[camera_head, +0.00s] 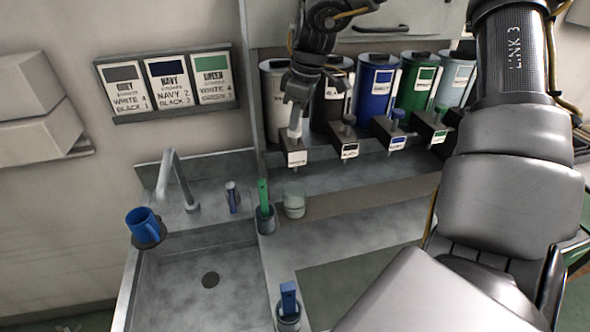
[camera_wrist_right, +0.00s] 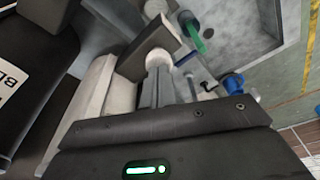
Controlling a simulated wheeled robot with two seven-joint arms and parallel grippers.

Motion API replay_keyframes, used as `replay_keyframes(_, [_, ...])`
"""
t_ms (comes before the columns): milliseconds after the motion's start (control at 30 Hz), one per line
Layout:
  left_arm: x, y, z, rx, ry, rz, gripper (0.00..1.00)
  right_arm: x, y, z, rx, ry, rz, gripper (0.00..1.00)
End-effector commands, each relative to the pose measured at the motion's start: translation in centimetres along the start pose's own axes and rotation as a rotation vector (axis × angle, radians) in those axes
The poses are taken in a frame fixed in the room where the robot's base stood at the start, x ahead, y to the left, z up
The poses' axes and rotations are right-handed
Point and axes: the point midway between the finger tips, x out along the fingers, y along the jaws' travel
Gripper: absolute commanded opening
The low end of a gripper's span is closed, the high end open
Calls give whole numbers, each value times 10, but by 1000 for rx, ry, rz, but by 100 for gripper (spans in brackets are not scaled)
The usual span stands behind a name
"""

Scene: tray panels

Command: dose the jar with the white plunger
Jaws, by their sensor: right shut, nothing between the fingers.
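The white plunger (camera_head: 295,131) stands on the leftmost dispenser block (camera_head: 296,158). My right gripper (camera_head: 297,106) points down with shut, empty fingers directly above it, at or very close to its top; I cannot tell whether they touch. In the right wrist view, the pale round plunger top (camera_wrist_right: 158,58) lies at the tips of my right gripper (camera_wrist_right: 160,80). The pale greenish jar (camera_head: 293,201) stands upright on the counter below and in front of that block. Its contents cannot be made out. My left gripper is out of view.
Black (camera_head: 349,121), blue (camera_head: 397,116) and green (camera_head: 440,111) plungers line up to the right, with paint canisters (camera_head: 375,88) behind. A green-handled tool (camera_head: 263,192) stands in a cup beside the jar. A sink (camera_head: 180,280) and blue mug (camera_head: 143,221) are left.

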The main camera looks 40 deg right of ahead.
Motion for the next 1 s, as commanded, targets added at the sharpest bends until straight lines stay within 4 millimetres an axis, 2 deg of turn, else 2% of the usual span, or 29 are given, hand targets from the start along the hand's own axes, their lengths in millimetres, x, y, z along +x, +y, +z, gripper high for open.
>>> replay_keyframes(400, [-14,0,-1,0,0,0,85,-27,0,-6,-1,1,1,0])
replay_keyframes(1000, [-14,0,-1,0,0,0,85,-28,0,-6,0,1,2,0])
